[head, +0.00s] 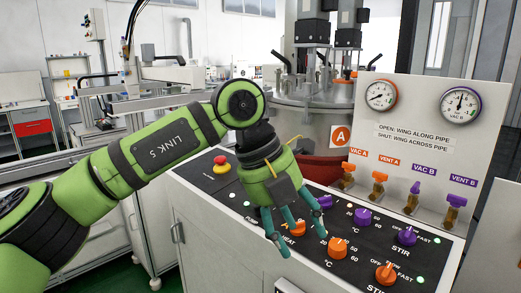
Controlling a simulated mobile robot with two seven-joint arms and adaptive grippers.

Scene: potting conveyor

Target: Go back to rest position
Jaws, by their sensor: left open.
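My left gripper (293,229) hangs from the green left arm (165,147), pointing down over the black control panel (322,247). My right gripper is out of the picture.
A red emergency button (221,164) sits left of the gripper. Right of it are an orange knob (337,248), a purple knob (362,216) and stir knobs. An upright gauge board (428,140) with several wing valves stands behind. A metal vessel (312,112) stands at the back.

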